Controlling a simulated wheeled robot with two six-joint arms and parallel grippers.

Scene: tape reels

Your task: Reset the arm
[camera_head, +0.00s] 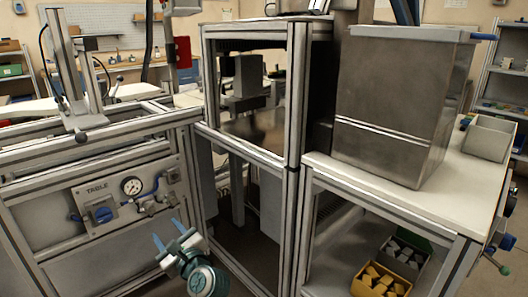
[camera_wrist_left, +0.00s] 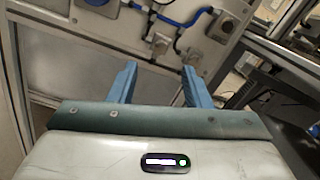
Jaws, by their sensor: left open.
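My left gripper (camera_head: 169,236) shows low in the head view, in front of the workbench frame. Its two blue fingers are apart with nothing between them. In the left wrist view the same gripper (camera_wrist_left: 157,88) has its fingers spread and empty, pointing toward the panel with the blue hose. No tape reel can be made out in either view. My right gripper is not in view.
A machine frame (camera_head: 292,150) stands mid-picture. The panel with a gauge (camera_head: 131,186) is on the left bench. A large metal bin (camera_head: 400,105) stands on the white worktop (camera_head: 462,195).

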